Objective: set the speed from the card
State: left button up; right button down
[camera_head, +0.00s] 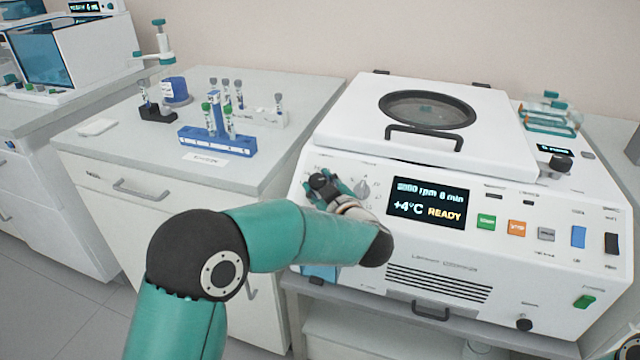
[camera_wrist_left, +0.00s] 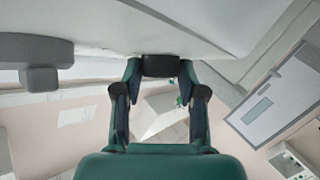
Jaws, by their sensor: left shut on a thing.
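The white centrifuge (camera_head: 410,295) has a sloped front panel with a dark speed knob (camera_head: 319,181) at its left end. My left gripper (camera_head: 328,185) is shut on that knob, which also shows dark between the fingertips in the left wrist view (camera_wrist_left: 160,67). My forearm hides part of the panel below it. The display (camera_head: 430,202) shows an rpm value that looks like 2800, a minutes value, +4°C and READY; the top digits are hard to read. A small white card (camera_head: 206,158) lies before the blue tube rack; its text is too small to read.
A second, grey knob (camera_head: 363,188) sits just right of the gripper. Several coloured buttons, including a green one (camera_head: 486,222), line the panel. The lid (camera_head: 424,139) is closed. A blue tube rack (camera_head: 216,141) with several tubes stands on the left bench.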

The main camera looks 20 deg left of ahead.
pick_arm(q)
jog(key=o, duration=1.1)
jog(key=shift+o, duration=0.2)
jog(key=v, duration=1.2)
jog(key=shift+f, duration=0.15)
